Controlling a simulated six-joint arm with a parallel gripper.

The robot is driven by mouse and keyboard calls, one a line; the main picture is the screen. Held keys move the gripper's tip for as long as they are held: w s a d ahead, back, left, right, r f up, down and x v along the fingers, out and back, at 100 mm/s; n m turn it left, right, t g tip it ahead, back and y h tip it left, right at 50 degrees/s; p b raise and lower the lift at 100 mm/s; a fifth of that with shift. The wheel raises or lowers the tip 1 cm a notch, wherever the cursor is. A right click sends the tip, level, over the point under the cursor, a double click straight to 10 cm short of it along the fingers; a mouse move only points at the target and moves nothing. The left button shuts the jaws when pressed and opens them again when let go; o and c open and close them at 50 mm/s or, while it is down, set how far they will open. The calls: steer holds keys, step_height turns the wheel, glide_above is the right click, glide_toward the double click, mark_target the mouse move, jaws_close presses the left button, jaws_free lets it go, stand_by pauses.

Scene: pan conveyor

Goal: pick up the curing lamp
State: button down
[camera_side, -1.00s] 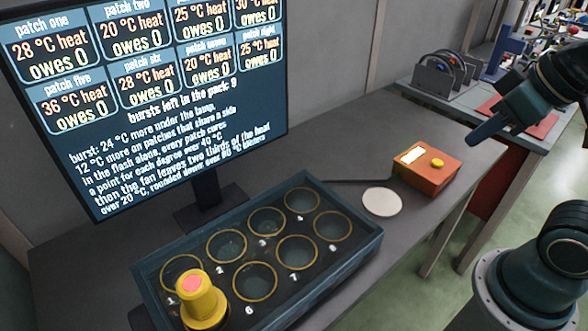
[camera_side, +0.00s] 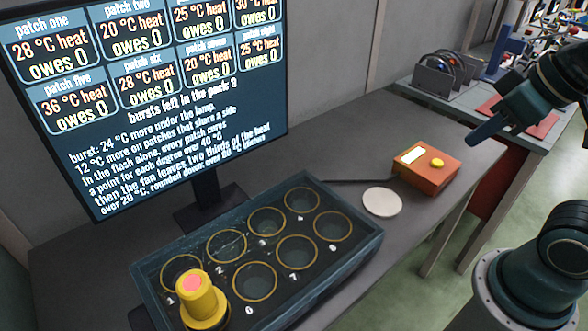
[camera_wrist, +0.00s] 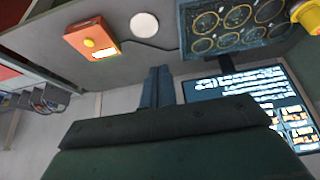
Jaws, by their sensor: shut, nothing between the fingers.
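The curing lamp (camera_side: 201,303) is yellow with a pink top. It stands upright at the near left end of the dark tray (camera_side: 318,293), over one of the ringed patches, and hides most of that ring. In the wrist view the lamp (camera_wrist: 316,14) is cut off at the top right edge. My gripper (camera_side: 474,140) is shut and empty, in the air to the right of the orange box, well away from the lamp. Its closed fingers (camera_wrist: 158,72) also show in the wrist view.
A screen (camera_side: 170,90) stands behind the tray and reads "owes 0" on its patches and "bursts left in the pack: 9". An orange box (camera_side: 428,172) with a yellow button and a white disc (camera_side: 382,202) lie on the table right of the tray.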

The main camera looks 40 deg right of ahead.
steer(key=c, duration=0.7)
jaws_free()
steer(key=shift+w+r, duration=0.1)
